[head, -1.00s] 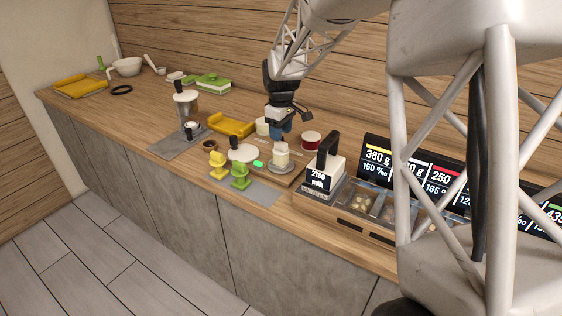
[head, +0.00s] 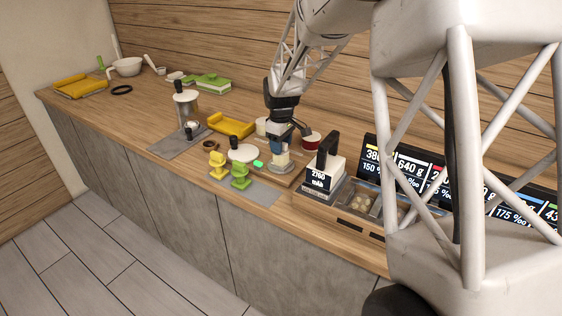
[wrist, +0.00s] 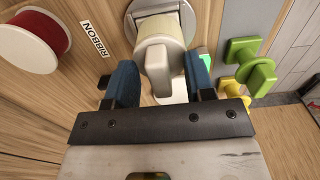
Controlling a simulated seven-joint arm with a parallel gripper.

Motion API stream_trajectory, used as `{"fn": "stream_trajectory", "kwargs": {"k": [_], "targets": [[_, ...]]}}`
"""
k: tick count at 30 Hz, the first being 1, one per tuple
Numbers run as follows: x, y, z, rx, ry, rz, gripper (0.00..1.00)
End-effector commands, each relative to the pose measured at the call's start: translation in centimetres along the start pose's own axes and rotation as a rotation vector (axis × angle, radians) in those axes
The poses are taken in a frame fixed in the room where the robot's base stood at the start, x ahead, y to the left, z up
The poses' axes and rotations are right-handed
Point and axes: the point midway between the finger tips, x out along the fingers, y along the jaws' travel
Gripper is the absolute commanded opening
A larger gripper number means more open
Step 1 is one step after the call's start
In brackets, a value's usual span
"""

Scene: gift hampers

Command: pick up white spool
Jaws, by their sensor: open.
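A cream-white spool-like piece with a white round end (wrist: 160,55), which I take for the white spool, is between my blue fingers in the wrist view. In the head view the white spool (head: 281,158) sits on a small grey round base, partly covered by my gripper (head: 280,147). My gripper (wrist: 160,68) is open, with one finger on each side of the spool. I cannot tell whether either finger touches it.
A red spool with white ends (head: 311,141) stands close to the right of my gripper. Green (head: 240,177) and yellow (head: 217,162) knobbed pieces stand at the left. A black-handled block (head: 323,170) is at the right.

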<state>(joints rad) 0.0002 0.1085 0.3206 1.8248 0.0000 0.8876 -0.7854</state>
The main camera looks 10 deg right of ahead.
Motion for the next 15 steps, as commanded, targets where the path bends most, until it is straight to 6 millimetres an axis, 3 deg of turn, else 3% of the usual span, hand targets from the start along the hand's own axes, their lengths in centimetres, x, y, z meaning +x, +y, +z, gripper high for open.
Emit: {"fn": "stream_trajectory", "kwargs": {"k": [5, 12, 15], "targets": [[0.00, 0.00, 0.00, 0.000, 0.000, 0.000, 0.47], [0.00, 0.00, 0.00, 0.000, 0.000, 0.000, 0.11], [0.00, 0.00, 0.00, 0.000, 0.000, 0.000, 0.00]]}}
